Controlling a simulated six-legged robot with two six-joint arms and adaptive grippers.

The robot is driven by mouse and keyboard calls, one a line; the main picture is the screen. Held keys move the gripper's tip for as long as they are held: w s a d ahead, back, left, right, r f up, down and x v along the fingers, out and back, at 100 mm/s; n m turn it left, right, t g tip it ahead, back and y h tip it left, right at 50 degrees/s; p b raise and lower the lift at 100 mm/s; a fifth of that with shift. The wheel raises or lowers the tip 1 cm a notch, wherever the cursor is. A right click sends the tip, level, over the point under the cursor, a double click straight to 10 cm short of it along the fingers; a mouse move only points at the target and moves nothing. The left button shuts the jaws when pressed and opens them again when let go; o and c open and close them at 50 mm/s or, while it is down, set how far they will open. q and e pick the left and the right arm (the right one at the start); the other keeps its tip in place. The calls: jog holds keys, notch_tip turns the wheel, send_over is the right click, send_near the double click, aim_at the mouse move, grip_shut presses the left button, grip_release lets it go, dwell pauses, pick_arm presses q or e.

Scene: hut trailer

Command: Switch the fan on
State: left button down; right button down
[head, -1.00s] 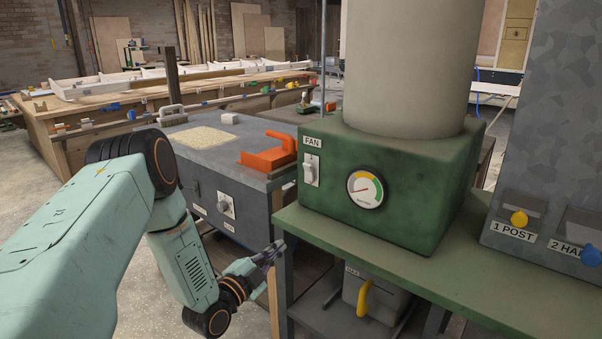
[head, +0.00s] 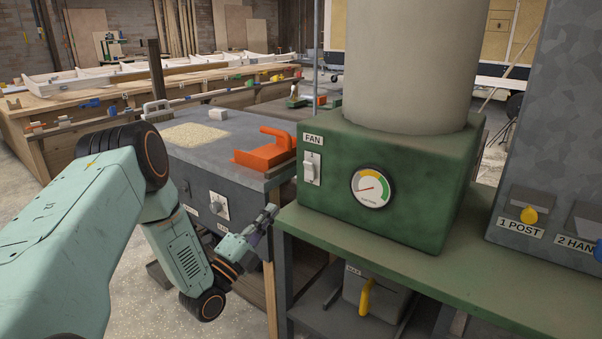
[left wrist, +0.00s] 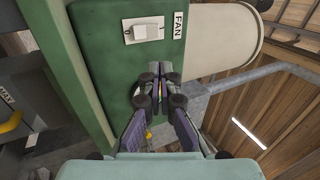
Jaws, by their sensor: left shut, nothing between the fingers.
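The green fan box (head: 420,190) stands on a green bench. Its FAN label (head: 313,139) sits above a white switch (head: 312,168) on the front face; I cannot tell whether the switch is up or down. A round gauge (head: 371,188) is to its right. My left gripper (head: 271,212) is shut and empty, below and left of the switch, apart from it. In the left wrist view the gripper (left wrist: 161,72) points toward the box (left wrist: 88,70), with the white switch (left wrist: 147,31) beyond its fingertips. My right gripper is in neither view.
A grey cabinet with an orange tool (head: 265,149) stands left of the bench. A grey panel with a 1 POST label (head: 518,230) and yellow knob is at right. A grey box with a yellow handle (head: 366,296) is under the bench (head: 400,260).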

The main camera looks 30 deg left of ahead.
pick_arm(q)
jog(key=b, duration=0.5)
send_near(309, 165)
jog(key=x, duration=0.6)
jog(key=shift+w+d+r, duration=0.15)
jog(key=shift+w+r, duration=0.1)
jog(key=shift+r, duration=0.1)
jog(key=shift+p, duration=0.3)
jog(key=r+g+p, duration=0.1)
jog(key=p, duration=0.2)
jog(key=shift+w+p, duration=0.4)
jog(key=shift+f, duration=0.3)
